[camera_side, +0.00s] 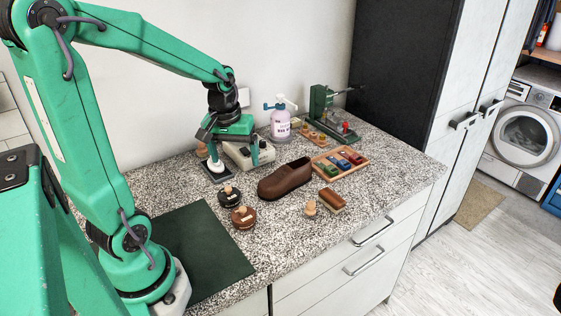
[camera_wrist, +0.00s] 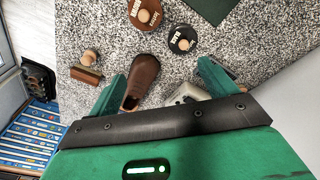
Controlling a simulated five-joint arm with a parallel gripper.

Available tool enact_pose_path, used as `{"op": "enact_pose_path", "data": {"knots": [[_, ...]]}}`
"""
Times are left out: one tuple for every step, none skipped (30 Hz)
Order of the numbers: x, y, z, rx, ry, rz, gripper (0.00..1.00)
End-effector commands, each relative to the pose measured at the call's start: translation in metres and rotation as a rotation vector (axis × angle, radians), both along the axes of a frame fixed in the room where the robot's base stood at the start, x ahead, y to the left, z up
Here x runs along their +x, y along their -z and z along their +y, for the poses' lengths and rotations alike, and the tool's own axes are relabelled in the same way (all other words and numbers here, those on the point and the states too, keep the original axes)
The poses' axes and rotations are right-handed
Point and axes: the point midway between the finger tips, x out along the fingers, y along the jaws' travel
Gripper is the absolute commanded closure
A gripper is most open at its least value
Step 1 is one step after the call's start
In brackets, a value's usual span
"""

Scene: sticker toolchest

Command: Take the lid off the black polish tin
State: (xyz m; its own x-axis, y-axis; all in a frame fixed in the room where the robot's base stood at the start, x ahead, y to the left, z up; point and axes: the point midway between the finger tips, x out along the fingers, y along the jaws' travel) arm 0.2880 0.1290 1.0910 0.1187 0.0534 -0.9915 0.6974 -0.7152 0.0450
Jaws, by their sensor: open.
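The black polish tin (camera_side: 229,198) stands upright on the speckled counter, its lid on, with a pale wooden knob (camera_side: 228,188) on top. The tin also shows at the top of the wrist view (camera_wrist: 179,33), right of the brown tin. My gripper (camera_side: 235,155) is open and empty. It hangs above the back of the counter, behind the black tin and apart from it. In the wrist view its two green fingers (camera_wrist: 160,85) are spread, with the black tin beyond the fingertips. Nothing hides the tin's lid.
A brown tin (camera_side: 243,221) with a similar knob stands close in front of the black one. A brown shoe (camera_side: 285,181) lies to the right. A grey box (camera_side: 248,154) sits near my gripper. A dark green mat (camera_side: 205,250) lies left front. A tray (camera_side: 340,163) stands right.

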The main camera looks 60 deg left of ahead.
Motion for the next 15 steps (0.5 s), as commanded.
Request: {"op": "enact_pose_path", "data": {"knots": [[0.0, 0.009, 0.01, -0.013, -0.048, 0.023, 0.16], [0.0, 0.014, 0.016, -0.02, -0.075, 0.033, 0.16], [0.0, 0.02, 0.022, -0.028, -0.108, 0.047, 0.16], [0.0, 0.025, 0.027, -0.034, -0.131, 0.056, 0.16], [0.0, 0.029, 0.031, -0.039, -0.154, 0.064, 0.16], [0.0, 0.034, 0.036, -0.046, -0.181, 0.074, 0.16], [-0.001, 0.037, 0.04, -0.05, -0.199, 0.081, 0.16], [-0.001, 0.041, 0.043, -0.054, -0.216, 0.088, 0.16], [-0.002, 0.044, 0.047, -0.059, -0.235, 0.094, 0.16], [-0.002, 0.047, 0.049, -0.062, -0.246, 0.099, 0.16], [-0.002, 0.048, 0.051, -0.064, -0.256, 0.102, 0.16], [-0.003, 0.051, 0.053, -0.067, -0.267, 0.106, 0.16], [-0.003, 0.052, 0.054, -0.068, -0.274, 0.107, 0.16], [-0.003, 0.053, 0.055, -0.069, -0.278, 0.109, 0.16], [-0.003, 0.053, 0.056, -0.07, -0.282, 0.11, 0.16]]}}
